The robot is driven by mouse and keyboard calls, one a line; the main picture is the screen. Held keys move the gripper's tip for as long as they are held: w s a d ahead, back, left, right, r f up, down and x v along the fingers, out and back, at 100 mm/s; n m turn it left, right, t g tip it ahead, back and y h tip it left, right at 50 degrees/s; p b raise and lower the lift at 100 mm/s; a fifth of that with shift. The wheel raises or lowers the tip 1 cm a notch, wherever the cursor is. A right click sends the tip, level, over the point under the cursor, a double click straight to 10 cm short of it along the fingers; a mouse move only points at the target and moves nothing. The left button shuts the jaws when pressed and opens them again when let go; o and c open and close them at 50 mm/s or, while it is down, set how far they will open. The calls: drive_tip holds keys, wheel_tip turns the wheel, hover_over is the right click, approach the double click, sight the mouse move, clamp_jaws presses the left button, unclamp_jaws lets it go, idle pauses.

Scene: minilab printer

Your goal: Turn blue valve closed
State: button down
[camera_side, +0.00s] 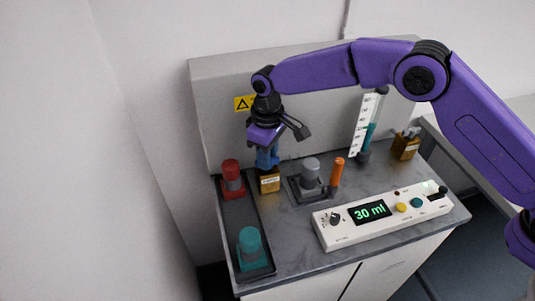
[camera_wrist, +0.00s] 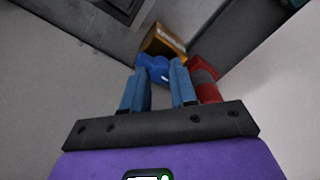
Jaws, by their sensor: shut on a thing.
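The blue valve (camera_wrist: 155,68) shows in the wrist view at the tips of my gripper's blue fingers, on top of a gold-brown labelled block (camera_wrist: 163,42). In the side view the same block (camera_side: 269,180) stands at the back left of the bench, and my gripper (camera_side: 267,160) points down onto it from above. My gripper (camera_wrist: 160,80) is shut on the blue valve, one finger on each side. The fingers hide much of the valve in the side view, so its turn angle is hard to tell.
A red-topped part (camera_side: 231,175) stands close left of the valve. A teal one (camera_side: 250,247) stands in front on the dark tray (camera_side: 240,218). A grey knobbed part (camera_side: 311,175), an orange cylinder (camera_side: 337,172) and a white "30 ml" panel (camera_side: 330,238) lie to the right.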

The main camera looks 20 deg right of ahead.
drive_tip(key=shift+r, duration=0.1)
drive_tip(key=c, duration=0.9)
unclamp_jaws()
wheel_tip(320, 180, up, 17)
drive_tip(key=shift+r, duration=0.15)
idle(0.3)
